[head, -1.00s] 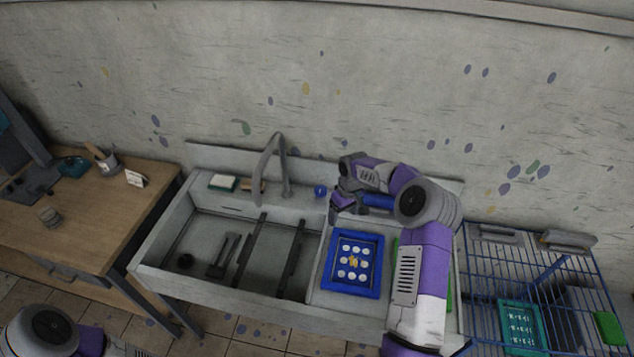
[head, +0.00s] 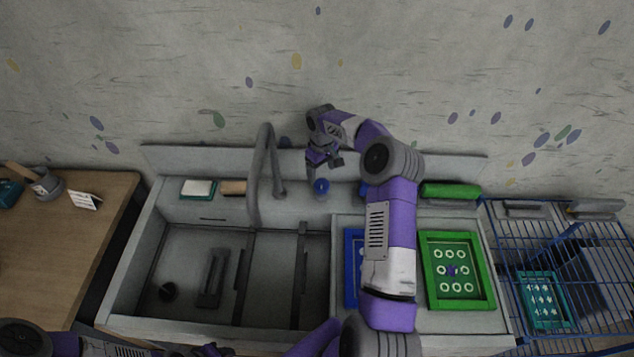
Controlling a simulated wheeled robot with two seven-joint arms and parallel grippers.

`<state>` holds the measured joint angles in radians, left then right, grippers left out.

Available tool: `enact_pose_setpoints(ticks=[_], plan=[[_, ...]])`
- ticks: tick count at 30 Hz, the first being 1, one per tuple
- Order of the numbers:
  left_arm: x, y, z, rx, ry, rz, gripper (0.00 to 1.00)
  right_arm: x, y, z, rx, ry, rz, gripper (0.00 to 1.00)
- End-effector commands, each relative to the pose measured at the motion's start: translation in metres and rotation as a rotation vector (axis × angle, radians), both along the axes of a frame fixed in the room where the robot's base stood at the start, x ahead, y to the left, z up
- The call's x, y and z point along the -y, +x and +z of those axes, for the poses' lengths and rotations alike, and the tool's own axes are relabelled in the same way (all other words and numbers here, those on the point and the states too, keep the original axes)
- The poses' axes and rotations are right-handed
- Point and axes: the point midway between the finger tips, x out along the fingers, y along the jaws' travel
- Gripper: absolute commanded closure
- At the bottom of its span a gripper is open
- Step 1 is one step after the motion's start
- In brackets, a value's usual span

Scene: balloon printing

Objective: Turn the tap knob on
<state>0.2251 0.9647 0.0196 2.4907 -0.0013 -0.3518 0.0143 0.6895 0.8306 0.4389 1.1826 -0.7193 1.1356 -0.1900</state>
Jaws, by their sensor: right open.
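The tap knob (head: 321,186) is a small round blue knob on the sink's back ledge, to the right of the grey tap spout (head: 266,165). My right gripper (head: 322,168) hangs right above the knob with its fingers pointing down. It is open and holds nothing. I cannot tell whether its fingertips touch the knob. My left arm shows only in part along the bottom edge, and its gripper cannot be made out clearly.
The sink basin (head: 190,250) lies below the tap. A blue frame (head: 350,270), partly hidden by my right arm, and a green frame (head: 426,290) lie on the right counter. A blue wire rack (head: 500,235) stands at the right and a wooden desk (head: 80,240) at the left.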

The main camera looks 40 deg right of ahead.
Motion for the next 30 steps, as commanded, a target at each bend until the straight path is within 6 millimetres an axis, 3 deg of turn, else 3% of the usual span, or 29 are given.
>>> enact_pose_setpoints(ticks=[12,24,30], plan=[[0.0,0.0,0.005,0.001,0.0,-0.001,0.57,-0.001,-0.001,-0.059,-0.001,0.003,0.0,0.19],[0.0,0.0,0.005,0.001,0.0,0.0,0.57,0.0,0.0,-0.068,0.001,0.001,0.0,0.19],[0.0,0.0,0.005,0.0,0.0,0.0,0.57,0.0,0.0,-0.068,0.0,0.001,0.0,0.5]])
